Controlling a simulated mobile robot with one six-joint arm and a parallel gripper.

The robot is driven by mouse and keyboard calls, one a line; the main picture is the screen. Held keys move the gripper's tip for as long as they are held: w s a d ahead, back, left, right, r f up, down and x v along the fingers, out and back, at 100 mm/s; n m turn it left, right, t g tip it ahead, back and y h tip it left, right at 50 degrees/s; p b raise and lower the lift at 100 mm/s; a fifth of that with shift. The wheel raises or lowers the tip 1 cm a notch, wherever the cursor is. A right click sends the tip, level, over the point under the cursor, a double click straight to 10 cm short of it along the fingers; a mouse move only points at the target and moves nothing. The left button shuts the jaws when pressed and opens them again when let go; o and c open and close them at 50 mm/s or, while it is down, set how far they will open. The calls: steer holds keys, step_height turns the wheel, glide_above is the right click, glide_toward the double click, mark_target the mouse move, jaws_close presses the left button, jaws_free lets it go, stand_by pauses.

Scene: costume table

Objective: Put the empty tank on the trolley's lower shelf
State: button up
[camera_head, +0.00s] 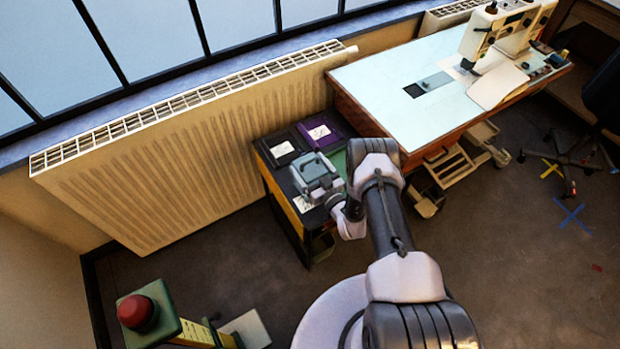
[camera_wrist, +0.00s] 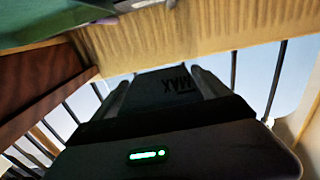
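A blue-grey boxy piece (camera_head: 316,176) at the end of my arm in the head view looks like the tank. In the wrist view, a dark panel with upside-down "MAX" lettering (camera_wrist: 178,84) sits between my gripper's fingers (camera_wrist: 160,88), and it looks like the tank held in them. Its contents cannot be seen. My gripper is mostly hidden in the head view. A low black unit with a yellow side (camera_head: 281,197) stands behind and below the piece and looks like the trolley. Its lower shelf is mostly hidden, with a small dark opening low at its front.
Purple (camera_head: 319,131) and black (camera_head: 282,148) labelled boxes occupy the unit's top. A sewing table (camera_head: 400,75) stands to the right, with cream trays (camera_head: 448,168) below. A radiator (camera_head: 200,150) runs behind. A red-domed green stand (camera_head: 150,315) is front left.

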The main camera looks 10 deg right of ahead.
steer(key=c, duration=1.7)
